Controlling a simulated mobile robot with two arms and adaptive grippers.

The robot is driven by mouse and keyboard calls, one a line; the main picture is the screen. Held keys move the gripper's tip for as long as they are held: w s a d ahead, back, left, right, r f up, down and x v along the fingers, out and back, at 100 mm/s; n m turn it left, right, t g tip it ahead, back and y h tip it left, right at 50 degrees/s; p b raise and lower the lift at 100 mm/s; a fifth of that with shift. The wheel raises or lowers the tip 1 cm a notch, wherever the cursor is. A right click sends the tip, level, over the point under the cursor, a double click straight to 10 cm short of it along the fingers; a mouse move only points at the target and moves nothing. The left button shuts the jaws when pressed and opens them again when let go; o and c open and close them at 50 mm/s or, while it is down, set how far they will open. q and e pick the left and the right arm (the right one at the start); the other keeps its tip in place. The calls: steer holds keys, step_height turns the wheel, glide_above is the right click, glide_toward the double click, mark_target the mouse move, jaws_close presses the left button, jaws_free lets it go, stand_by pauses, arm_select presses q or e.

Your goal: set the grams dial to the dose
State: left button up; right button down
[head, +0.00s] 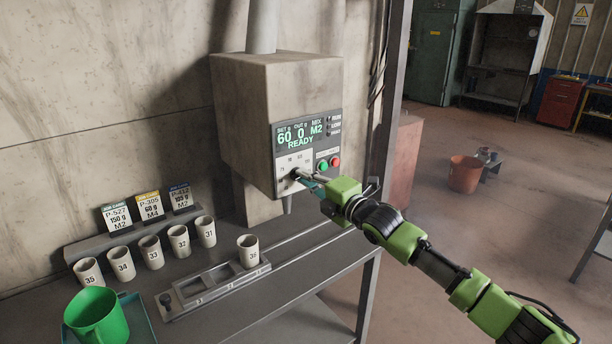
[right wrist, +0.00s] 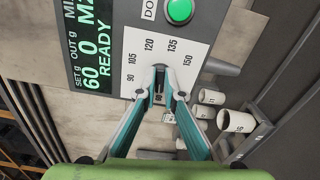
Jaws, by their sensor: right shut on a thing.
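The dosing machine (head: 235,110) hangs at the wall. Its display (head: 299,133) reads set 60 g, out 0, mix M2, READY. The grams dial (head: 294,174) sits on a white scale plate below the display. In the right wrist view the scale (right wrist: 157,45) shows 90, 105, 120, 135 and 150. My right gripper (right wrist: 159,90) is shut on the dial knob (right wrist: 158,97), which its fingers mostly hide; it also shows in the head view (head: 304,177). I cannot tell exactly where the knob points. My left gripper is out of view.
Cards (head: 117,217) with codes and doses stand on the bench behind several numbered cups (head: 152,252). One cup (head: 248,251) stands on a slotted rail (head: 215,283). A green mug (head: 97,316) is front left.

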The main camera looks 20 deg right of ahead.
steer(key=n+p, duration=0.2)
steer(key=n, duration=0.9)
steer(key=n+p, duration=0.2)
steer(key=n, duration=1)
steer(key=a+n+p, duration=0.1)
steer(key=n+p, duration=0.1)
steer(key=n, duration=1)
steer(key=shift+s+f, duration=0.1)
steer(key=shift+s, duration=0.1)
steer(key=m+p, duration=0.6)
steer(key=m, duration=0.4)
steer(key=shift+m, duration=0.4)
